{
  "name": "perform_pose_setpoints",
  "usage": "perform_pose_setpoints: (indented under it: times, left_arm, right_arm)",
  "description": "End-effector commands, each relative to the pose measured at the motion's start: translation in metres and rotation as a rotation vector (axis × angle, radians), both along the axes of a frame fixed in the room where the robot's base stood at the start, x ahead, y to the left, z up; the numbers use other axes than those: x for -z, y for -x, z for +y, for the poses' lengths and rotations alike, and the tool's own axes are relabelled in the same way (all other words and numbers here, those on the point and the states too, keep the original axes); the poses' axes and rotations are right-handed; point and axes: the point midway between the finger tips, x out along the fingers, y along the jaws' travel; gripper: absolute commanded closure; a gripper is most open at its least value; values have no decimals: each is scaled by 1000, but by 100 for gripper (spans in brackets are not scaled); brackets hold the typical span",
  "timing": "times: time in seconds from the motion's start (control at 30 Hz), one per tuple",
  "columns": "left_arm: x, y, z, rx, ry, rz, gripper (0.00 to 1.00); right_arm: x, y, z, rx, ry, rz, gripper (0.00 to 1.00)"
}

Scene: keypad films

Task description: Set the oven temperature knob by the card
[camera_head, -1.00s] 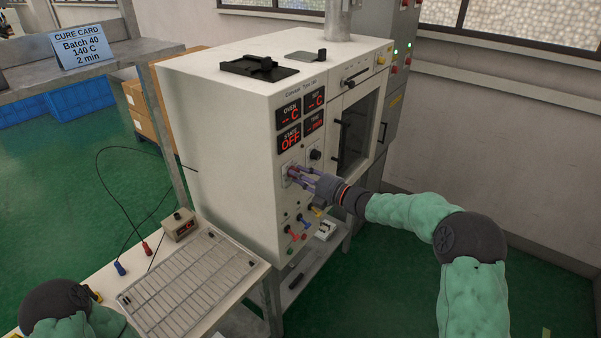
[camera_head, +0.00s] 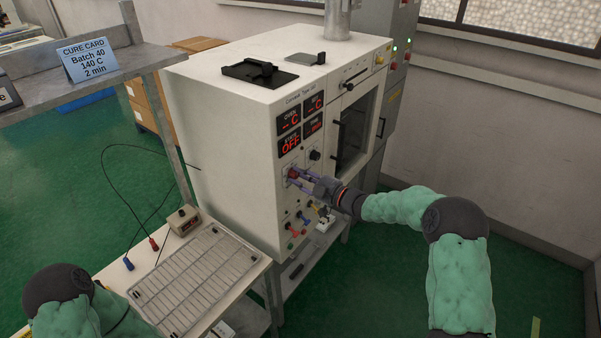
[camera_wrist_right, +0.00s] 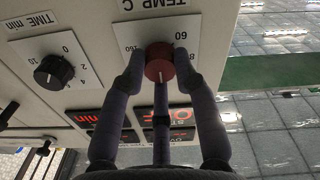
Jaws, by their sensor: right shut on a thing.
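The red temperature knob (camera_head: 293,174) is on the front panel of the cream oven (camera_head: 225,130). In the right wrist view, the knob (camera_wrist_right: 159,62) sits under an upside-down TEMP C label, with 60 and 160 readable on its scale. A pale mark on the knob points down in that picture. My right gripper (camera_head: 301,178) is shut on the knob, with fingers (camera_wrist_right: 160,72) on both sides of it. The blue cure card (camera_head: 88,61) reads Batch 40, 140 C, 2 min. My left gripper is out of view; part of that arm shows at bottom left.
The red displays (camera_head: 290,144) show OFF and dashes for temperature. A black TIME min knob (camera_wrist_right: 53,71) is beside the temperature knob. Coloured plugs (camera_head: 304,219) sit below on the panel. A wire rack (camera_head: 195,280) lies on the table at front left. Open floor is at right.

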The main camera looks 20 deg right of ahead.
Motion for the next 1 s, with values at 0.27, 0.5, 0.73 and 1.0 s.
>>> perform_pose_setpoints:
  times: [0.27,0.5,0.73,1.0]
  left_arm:
    - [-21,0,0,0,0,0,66]
    - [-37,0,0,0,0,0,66]
    - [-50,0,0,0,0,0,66]
    - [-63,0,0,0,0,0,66]
  right_arm:
    - [2,2,3,-6,-206,170,100]
    - [2,1,2,-4,-385,310,100]
    - [1,1,2,-3,-556,440,100]
    - [0,0,0,-1,-727,573,100]
